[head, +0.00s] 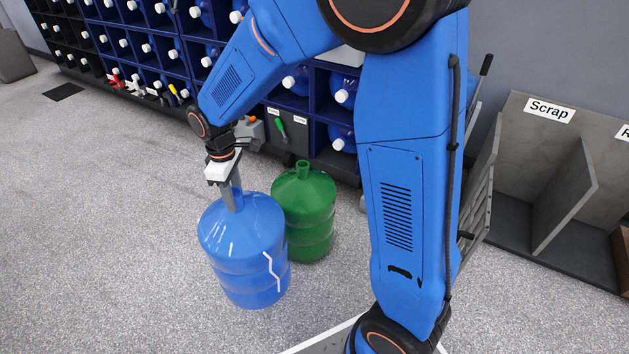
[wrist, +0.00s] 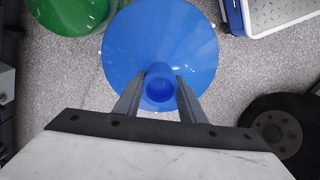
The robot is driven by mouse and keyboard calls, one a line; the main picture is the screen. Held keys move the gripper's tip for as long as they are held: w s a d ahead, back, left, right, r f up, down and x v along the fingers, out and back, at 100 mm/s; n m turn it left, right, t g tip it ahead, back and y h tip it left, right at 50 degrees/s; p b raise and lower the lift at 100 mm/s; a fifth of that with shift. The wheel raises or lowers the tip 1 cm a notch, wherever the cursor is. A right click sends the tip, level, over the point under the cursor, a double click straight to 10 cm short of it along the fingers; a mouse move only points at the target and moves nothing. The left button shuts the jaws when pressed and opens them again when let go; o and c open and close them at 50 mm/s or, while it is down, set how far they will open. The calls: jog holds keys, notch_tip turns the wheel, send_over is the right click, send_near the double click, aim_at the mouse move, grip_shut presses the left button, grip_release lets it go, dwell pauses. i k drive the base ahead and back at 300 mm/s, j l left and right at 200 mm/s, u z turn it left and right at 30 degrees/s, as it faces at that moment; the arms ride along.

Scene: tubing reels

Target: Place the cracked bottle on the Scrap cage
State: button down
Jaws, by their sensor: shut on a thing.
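The cracked bottle (head: 240,255) is a large blue water bottle with a white jagged crack line down its right side. It is upright in the head view; I cannot tell whether its base touches the floor. My gripper (head: 233,198) is above it, shut on its neck. In the wrist view the two fingers of my gripper (wrist: 158,92) stand on either side of the neck of the blue bottle (wrist: 160,40). The Scrap cage (head: 545,150) is a grey bay at the right with a "Scrap" label on its back wall. My arm hides part of the space before it.
A green bottle (head: 306,215) stands right behind the blue one. A dark blue rack (head: 180,70) with several capped bottles lines the back wall. A second labelled bay (head: 615,180) adjoins the Scrap cage at the right. The floor at the left is clear.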

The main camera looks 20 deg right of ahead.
aim_at(498, 215)
jog(key=k+l+z, duration=0.1)
jog(key=k+l, duration=0.15)
jog(key=k+l+z, duration=0.2)
jog(key=k+l, duration=0.2)
jog(key=l, duration=0.25)
jog(key=k+l+z, duration=0.25)
jog(key=l, duration=0.4)
jog(key=k+l+z, duration=0.1)
jog(key=k+l, duration=0.2)
jog(key=k+l+z, duration=0.1)
jog(key=l, duration=0.35)
jog(key=k+l+z, duration=0.1)
jog(key=l, duration=0.3)
jog(key=i+z, duration=0.25)
jog(key=i, duration=0.25)
jog(key=i+j+z, duration=0.15)
jog(key=i, duration=0.3)
jog(key=i+j+z, duration=0.1)
jog(key=i, duration=0.4)
jog(key=i+j+z, duration=0.15)
jog(key=i, duration=0.3)
jog(key=j, duration=0.1)
